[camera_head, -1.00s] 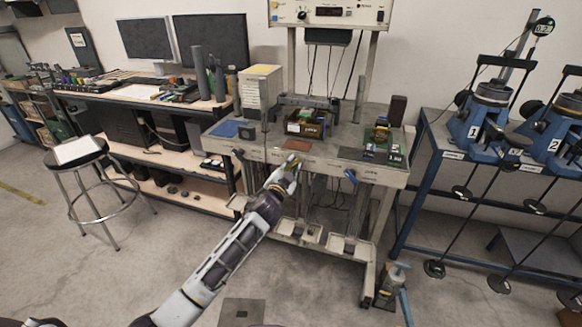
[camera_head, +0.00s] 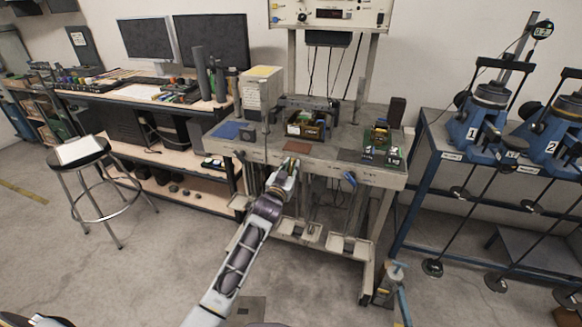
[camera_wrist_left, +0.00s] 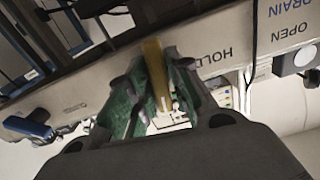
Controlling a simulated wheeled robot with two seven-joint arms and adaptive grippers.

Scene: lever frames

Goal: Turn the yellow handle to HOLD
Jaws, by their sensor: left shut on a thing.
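The yellow handle (camera_wrist_left: 153,62) shows in the left wrist view as a flat bar between the green-padded fingers of my left gripper (camera_wrist_left: 158,95). The fingers are shut on it, and its lower part lies between them. My right gripper is not in view.
A blue handle (camera_head: 350,178) sits on the bench front, right of my left gripper. OPEN and DRAIN labels (camera_wrist_left: 292,30) show at the right of the wrist view. Grey pedals (camera_head: 310,234) stand below the bench. A stool (camera_head: 84,160) is at left.

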